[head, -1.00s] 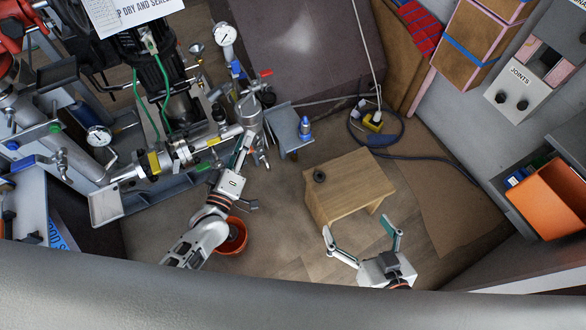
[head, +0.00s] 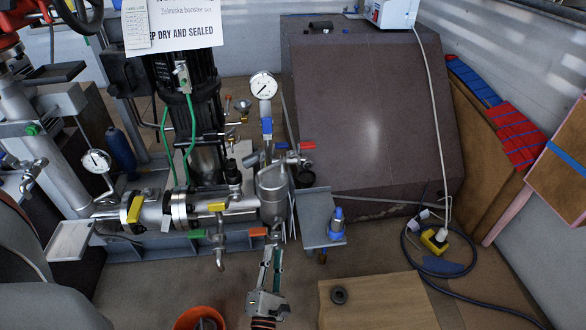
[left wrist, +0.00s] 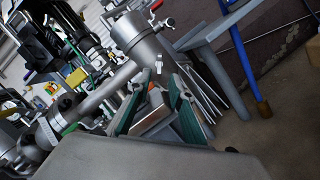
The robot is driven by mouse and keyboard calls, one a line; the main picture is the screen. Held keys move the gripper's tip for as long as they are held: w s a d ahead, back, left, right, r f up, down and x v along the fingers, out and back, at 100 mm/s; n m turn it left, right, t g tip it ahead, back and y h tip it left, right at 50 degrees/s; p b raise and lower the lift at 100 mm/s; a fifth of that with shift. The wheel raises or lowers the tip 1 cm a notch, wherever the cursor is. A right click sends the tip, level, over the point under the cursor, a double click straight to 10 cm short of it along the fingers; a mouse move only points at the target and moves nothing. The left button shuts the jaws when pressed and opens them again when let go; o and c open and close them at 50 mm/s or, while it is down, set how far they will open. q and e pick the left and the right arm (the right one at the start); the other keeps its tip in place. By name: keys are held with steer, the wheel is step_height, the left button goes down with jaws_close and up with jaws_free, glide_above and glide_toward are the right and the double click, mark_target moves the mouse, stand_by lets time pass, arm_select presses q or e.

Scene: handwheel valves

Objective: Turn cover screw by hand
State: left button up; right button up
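A steel pump body with an upright cylinder (head: 272,195) stands at the picture's centre left; its cylinder also shows in the left wrist view (left wrist: 138,38). My left gripper (head: 271,250) is just below this cylinder, pointing up at it. In the left wrist view its green-padded fingers (left wrist: 153,100) stand apart, with a grey and orange part showing between them. A small pale fitting (left wrist: 158,66) on the cylinder lies just beyond the fingertips. I cannot tell whether it is the cover screw, or whether the fingers touch anything. My right gripper is out of view.
A wooden stool (head: 378,303) bearing a black ring (head: 339,296) and an orange bucket (head: 199,320) are at the front. A yellow socket box (head: 434,241) and cable lie at right.

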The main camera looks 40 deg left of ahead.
mark_target(277, 225)
arm_select(q)
steer(key=shift+x, duration=4)
jaws_close()
